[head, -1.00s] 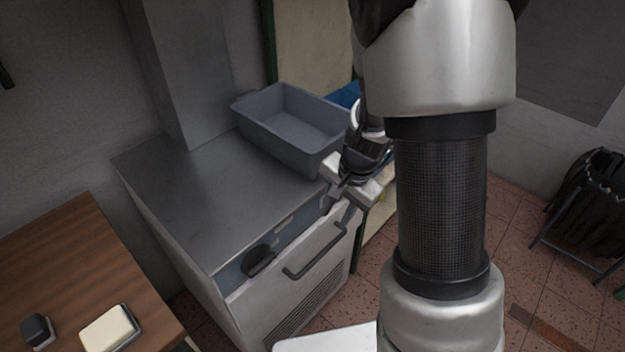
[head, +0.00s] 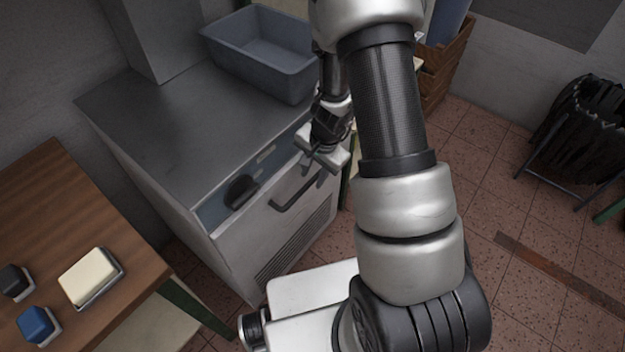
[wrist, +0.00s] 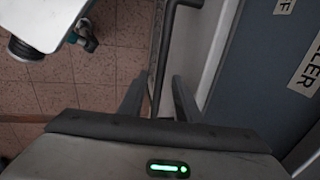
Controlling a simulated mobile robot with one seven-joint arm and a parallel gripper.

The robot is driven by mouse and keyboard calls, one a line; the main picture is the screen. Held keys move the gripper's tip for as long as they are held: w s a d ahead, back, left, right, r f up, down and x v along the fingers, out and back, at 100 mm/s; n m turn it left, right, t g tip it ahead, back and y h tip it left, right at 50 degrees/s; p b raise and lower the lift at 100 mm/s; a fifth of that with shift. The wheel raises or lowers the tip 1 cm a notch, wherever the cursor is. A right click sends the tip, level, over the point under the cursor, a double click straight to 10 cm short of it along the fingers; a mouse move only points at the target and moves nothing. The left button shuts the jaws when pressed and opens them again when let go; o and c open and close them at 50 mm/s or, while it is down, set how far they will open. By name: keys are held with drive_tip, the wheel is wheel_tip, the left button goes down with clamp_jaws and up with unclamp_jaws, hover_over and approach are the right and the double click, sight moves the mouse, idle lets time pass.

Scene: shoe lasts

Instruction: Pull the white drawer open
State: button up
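The white drawer (head: 255,232) is the light front of a metal-topped cabinet, below a blue-grey panel. It looks shut. Its dark bar handle (head: 288,200) runs across the upper part of the front. My gripper (head: 316,174) is at the right end of this handle, pointing down. In the wrist view my gripper (wrist: 158,98) is open, with its two fingers apart. The handle bar (wrist: 166,50) runs between the fingers there, and neither finger is clearly closed on it. My arm hides part of the cabinet's right side.
A grey-blue bin (head: 262,58) stands on the cabinet top (head: 180,115). A wooden table (head: 75,215) with small blocks stands at the left. A dark basket on a stand (head: 580,130) is at the right. Tiled floor (head: 490,195) is open between it and my arm.

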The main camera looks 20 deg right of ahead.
drive_tip(key=shift+w+a+f, duration=0.1)
drive_tip(key=shift+w+f, duration=0.05)
drive_tip(key=shift+f, duration=0.6)
clamp_jaws()
